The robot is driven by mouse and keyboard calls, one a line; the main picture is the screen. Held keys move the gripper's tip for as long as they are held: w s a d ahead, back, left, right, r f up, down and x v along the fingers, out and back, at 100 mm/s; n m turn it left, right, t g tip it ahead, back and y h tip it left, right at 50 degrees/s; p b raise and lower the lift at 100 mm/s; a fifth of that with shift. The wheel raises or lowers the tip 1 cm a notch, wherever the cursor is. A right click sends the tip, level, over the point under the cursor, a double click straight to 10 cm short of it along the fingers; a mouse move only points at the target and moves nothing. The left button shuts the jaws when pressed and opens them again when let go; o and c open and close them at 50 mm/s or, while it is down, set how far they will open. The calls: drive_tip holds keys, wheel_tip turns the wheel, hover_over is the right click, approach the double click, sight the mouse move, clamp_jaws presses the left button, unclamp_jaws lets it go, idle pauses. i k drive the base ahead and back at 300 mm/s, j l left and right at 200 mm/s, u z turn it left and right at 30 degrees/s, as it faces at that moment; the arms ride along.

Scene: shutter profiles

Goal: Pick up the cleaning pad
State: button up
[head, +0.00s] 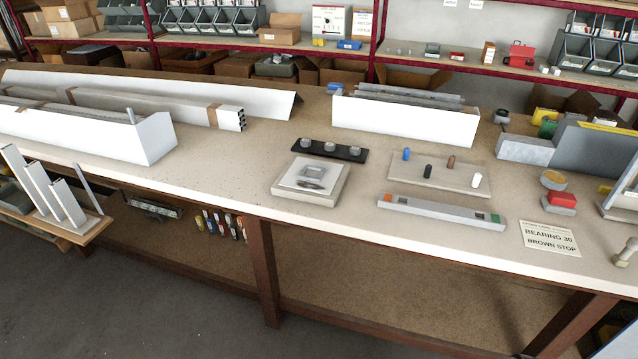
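What looks like the cleaning pad is a small block with a red top and a grey lower part (561,203). It lies on the right side of the workbench in the head view, just in front of a round tin with an orange-brown top (553,180). I cannot tell for certain that this block is the pad. Nothing covers it from above. My gripper is not in view.
The bench top (390,240) has a printed card (550,238) reading "BEARING 30 BROWN STOP" in front of the block. A grey bar (440,212) and a board with small coloured pegs (440,175) lie left. A grey box-like piece (595,150) stands behind.

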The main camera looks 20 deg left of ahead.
sight(558, 202)
drive_tip(key=i+l, duration=1.1)
drive_tip(key=i, duration=0.25)
